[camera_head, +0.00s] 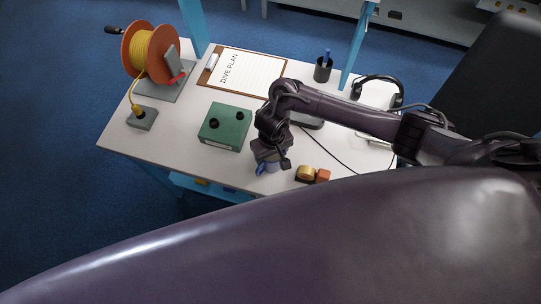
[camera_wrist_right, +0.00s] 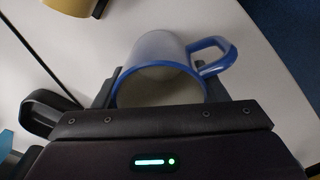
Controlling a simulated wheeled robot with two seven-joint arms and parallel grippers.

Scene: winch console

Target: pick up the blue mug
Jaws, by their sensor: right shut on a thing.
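The blue mug (camera_wrist_right: 160,62) is pale grey-blue with a blue rim and a blue handle. In the right wrist view it lies between the two fingers of my right gripper (camera_wrist_right: 160,90), its handle pointing to the right. The gripper is shut on the mug's sides. In the head view the mug (camera_head: 262,169) is mostly hidden under my right gripper (camera_head: 268,155), near the front edge of the white table. I cannot tell whether the mug still touches the table. My left gripper is not in view.
A green box (camera_head: 225,127) with black knobs stands left of the gripper. A tape roll (camera_head: 305,173) and an orange block (camera_head: 323,176) lie close on its right. A clipboard (camera_head: 243,73), a yellow cable reel (camera_head: 147,52), a pen cup (camera_head: 323,70) and headphones (camera_head: 380,82) are further back.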

